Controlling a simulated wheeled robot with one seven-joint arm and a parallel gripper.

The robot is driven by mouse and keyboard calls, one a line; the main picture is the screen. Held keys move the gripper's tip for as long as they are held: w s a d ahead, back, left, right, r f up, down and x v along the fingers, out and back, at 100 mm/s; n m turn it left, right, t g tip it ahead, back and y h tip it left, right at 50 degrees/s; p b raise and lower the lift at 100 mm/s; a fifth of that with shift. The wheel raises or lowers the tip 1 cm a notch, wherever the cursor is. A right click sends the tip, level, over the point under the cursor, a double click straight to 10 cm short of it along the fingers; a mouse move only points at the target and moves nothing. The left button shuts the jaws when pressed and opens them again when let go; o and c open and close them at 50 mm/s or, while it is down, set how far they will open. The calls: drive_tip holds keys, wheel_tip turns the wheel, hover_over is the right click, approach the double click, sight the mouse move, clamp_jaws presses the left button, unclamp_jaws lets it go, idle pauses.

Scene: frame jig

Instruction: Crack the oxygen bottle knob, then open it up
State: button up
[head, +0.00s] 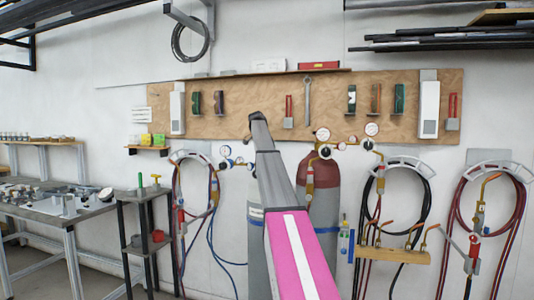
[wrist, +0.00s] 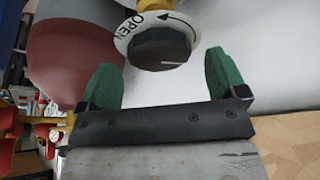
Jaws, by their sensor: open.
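In the wrist view a black round knob (wrist: 160,47) has a white ring marked OPEN with a curved arrow and a white pointer line. My gripper (wrist: 160,78) is open, its green fingertips apart below the knob in the picture, with nothing between them. The knob is just beyond the tips, roughly centred on the gap; I cannot tell any contact. A pale cylinder surface lies behind it. In the head view a grey bottle (head: 256,235) stands partly behind my arm, which hides my gripper and the knob. Which bottle holds oxygen is not readable.
A maroon-shouldered bottle (head: 322,172) with gauges stands right of the grey one; its shoulder (wrist: 75,45) also shows in the wrist view. Coiled hoses (head: 400,195) hang on the wall. A tool board (head: 330,125) is behind. A cluttered bench (head: 50,200) stands left.

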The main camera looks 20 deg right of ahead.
drive_tip(key=shift+w+d+f, duration=0.1)
drive_tip(key=shift+d+f, duration=0.15)
drive_tip(key=shift+f, duration=0.45)
drive_tip(key=shift+c, duration=0.4)
drive_tip(key=c, duration=0.9)
drive_tip(key=shift+o, duration=0.2)
